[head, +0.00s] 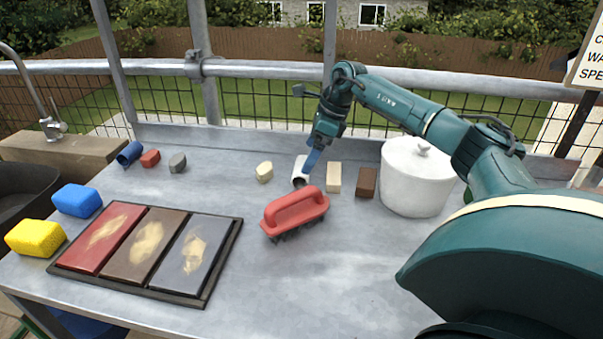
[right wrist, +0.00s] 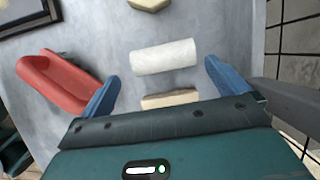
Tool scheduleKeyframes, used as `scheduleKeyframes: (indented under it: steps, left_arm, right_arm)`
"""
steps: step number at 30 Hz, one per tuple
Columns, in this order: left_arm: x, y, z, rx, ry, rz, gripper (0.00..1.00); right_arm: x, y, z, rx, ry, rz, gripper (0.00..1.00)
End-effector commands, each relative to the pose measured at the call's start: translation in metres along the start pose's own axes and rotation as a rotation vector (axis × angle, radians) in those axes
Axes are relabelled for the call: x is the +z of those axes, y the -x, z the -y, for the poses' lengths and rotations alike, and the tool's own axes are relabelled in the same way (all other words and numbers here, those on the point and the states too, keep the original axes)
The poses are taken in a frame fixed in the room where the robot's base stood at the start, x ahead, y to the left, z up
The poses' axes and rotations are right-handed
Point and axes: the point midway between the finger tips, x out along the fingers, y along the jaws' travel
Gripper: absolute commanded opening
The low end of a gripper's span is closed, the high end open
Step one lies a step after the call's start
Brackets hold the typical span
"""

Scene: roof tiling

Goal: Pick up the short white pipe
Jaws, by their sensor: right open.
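The short white pipe (head: 299,166) lies on the grey metal table, behind the red-handled brush (head: 296,211). It also shows in the right wrist view (right wrist: 164,57), lying crosswise just beyond the fingertips. My right gripper (head: 308,163) is above and beside the pipe, and its blue finger covers part of the pipe in the head view. In the right wrist view its two blue fingers (right wrist: 161,70) are spread wide, one toward each end of the pipe, with nothing between them. My left gripper is not in view.
A cream block (head: 334,177), a brown block (head: 366,182) and a white lidded pot (head: 414,178) stand right of the pipe. A pale hexagonal piece (head: 264,171) lies left. A tray of three coloured panels (head: 226,262) and blue (head: 76,200) and yellow (head: 35,238) sponges lie further left.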

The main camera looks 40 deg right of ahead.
Motion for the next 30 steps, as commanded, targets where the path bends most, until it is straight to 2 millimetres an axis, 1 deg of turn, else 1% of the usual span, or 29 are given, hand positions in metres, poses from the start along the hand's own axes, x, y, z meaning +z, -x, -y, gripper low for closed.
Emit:
scheduleKeyframes:
  steps: [1,5,8,15,18,23,30]
  left_arm:
    - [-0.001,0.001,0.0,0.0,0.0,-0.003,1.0]
    - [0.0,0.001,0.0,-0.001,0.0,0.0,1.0]
    - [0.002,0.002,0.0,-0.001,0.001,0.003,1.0]
    - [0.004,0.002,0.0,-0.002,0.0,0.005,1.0]
    - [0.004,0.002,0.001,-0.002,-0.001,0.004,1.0]
    - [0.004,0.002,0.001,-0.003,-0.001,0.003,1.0]
    - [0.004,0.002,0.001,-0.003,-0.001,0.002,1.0]
  right_arm:
    - [0.0,-0.004,0.0,0.001,0.0,0.0,1.0]
    - [0.0,-0.01,0.0,0.001,0.0,0.0,1.0]
    - [0.001,-0.019,0.001,0.002,0.0,0.0,1.0]
    - [0.002,-0.054,0.004,0.002,0.0,0.0,1.0]
    - [0.003,-0.059,0.004,0.001,0.0,0.001,1.0]
    - [0.003,-0.059,0.004,0.0,0.0,0.001,1.0]
    - [0.003,-0.058,0.004,0.0,0.0,0.001,0.81]
